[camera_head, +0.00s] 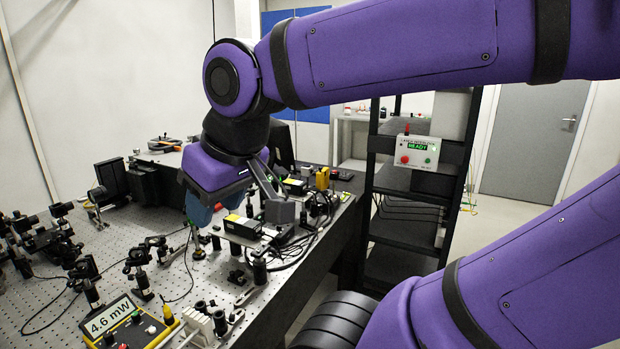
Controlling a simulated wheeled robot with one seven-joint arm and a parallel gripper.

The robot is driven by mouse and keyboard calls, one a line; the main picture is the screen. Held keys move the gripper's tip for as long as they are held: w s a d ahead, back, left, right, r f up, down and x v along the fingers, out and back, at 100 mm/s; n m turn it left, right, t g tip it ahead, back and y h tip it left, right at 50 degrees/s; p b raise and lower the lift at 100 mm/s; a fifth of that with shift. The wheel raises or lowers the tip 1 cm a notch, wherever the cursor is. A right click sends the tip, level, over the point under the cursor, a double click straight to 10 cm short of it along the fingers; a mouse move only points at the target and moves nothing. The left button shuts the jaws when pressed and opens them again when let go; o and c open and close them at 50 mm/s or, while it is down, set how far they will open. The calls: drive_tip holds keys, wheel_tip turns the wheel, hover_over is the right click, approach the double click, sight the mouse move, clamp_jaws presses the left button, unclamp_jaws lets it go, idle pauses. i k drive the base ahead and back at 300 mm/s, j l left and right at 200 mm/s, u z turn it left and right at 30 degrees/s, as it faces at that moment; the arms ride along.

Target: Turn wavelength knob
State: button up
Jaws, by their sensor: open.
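My gripper (241,211) is open over the right part of the optical bench, pointing down. One finger shows at its right, with a dark grey block at its end, and a blue part shows at its lower left. Nothing is seen between the fingers. Below and around it are a black box with a yellow label (242,227) and several small mounts. I cannot pick out the wavelength knob; my gripper and wrist hide part of the bench. I cannot tell whether my gripper touches anything.
The perforated optical bench (215,268) holds several black mounts and loose cables. A yellow-edged meter (110,322) at the front reads 4.6 mW. A black rack (395,235) stands to the right, with a control box (417,152) reading READY. Open floor lies beyond, by a grey door (535,135).

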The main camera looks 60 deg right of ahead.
sight(134, 316)
drive_tip(key=l, duration=0.45)
drive_tip(key=i+l+z, duration=0.1)
drive_tip(key=l, duration=0.4)
drive_tip(key=i+l+z, duration=0.1)
drive_tip(key=l, duration=0.35)
drive_tip(key=i+l, duration=0.1)
drive_tip(key=l, duration=0.35)
drive_tip(key=i+l+z, duration=0.1)
drive_tip(key=l, duration=0.35)
drive_tip(key=i+l, duration=0.1)
drive_tip(key=l, duration=0.35)
drive_tip(key=u, duration=0.4)
drive_tip(key=k+l+u, duration=0.1)
drive_tip(key=u, duration=0.3)
drive_tip(key=k+u, duration=0.1)
drive_tip(key=u, duration=0.75)
drive_tip(key=k+l, duration=0.05)
